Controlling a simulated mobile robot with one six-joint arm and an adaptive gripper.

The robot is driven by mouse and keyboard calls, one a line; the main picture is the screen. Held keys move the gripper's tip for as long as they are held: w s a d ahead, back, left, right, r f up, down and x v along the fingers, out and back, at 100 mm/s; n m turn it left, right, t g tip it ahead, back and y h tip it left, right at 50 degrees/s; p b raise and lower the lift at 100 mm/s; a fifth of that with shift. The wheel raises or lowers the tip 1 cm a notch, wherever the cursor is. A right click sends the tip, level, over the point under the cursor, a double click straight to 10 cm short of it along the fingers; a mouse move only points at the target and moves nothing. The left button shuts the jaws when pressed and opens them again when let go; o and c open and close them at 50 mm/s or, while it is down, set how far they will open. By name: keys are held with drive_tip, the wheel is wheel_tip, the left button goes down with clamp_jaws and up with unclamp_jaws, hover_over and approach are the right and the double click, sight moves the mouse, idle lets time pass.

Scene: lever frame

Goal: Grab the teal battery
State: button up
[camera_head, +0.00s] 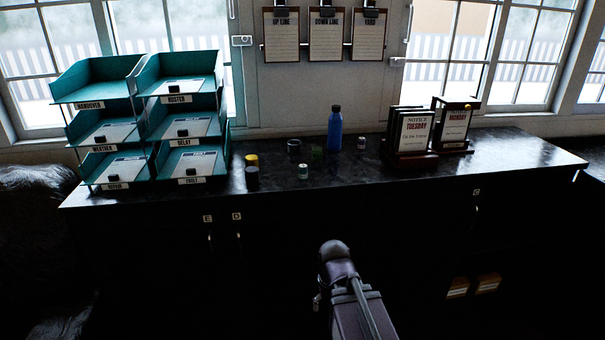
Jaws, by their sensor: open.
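Several small cylinders stand on the dark counter (400,175) in the head view. One is pale with a greenish band (303,172), near the counter's front edge. A dark green one (317,153) stands behind it. I cannot tell for sure which of these, if any, is the teal battery. Part of my arm rises at the lower middle of the view, in front of the counter. My gripper's fingers do not show.
A dark grey can (252,179), a yellow-topped can (251,161), a black cylinder (294,147) and a pale can (361,144) stand nearby. A blue bottle (335,130) stands behind. Teal letter trays (185,60) are left; notice stands (414,140) right.

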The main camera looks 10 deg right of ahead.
drive_tip(key=w+a+r+m+t+y+p, duration=0.1)
drive_tip(key=w+r+m+t+y+p, duration=0.25)
drive_tip(key=w+m, duration=0.5)
drive_tip(key=m+t+y+p, duration=0.2)
drive_tip(key=m+t+p, duration=0.55)
drive_tip(key=m, duration=1.45)
approach(306, 174)
drive_tip(key=s+t+b, duration=0.1)
drive_tip(key=s+b, duration=0.1)
drive_tip(key=shift+s+d+r, duration=0.1)
drive_tip(key=shift+d+r, duration=0.05)
drive_tip(key=shift+d, duration=0.35)
drive_tip(key=b+x, duration=0.2)
drive_tip(key=x, duration=0.6)
drive_tip(key=shift+b, duration=0.4)
drive_tip(key=shift+w+a, duration=0.25)
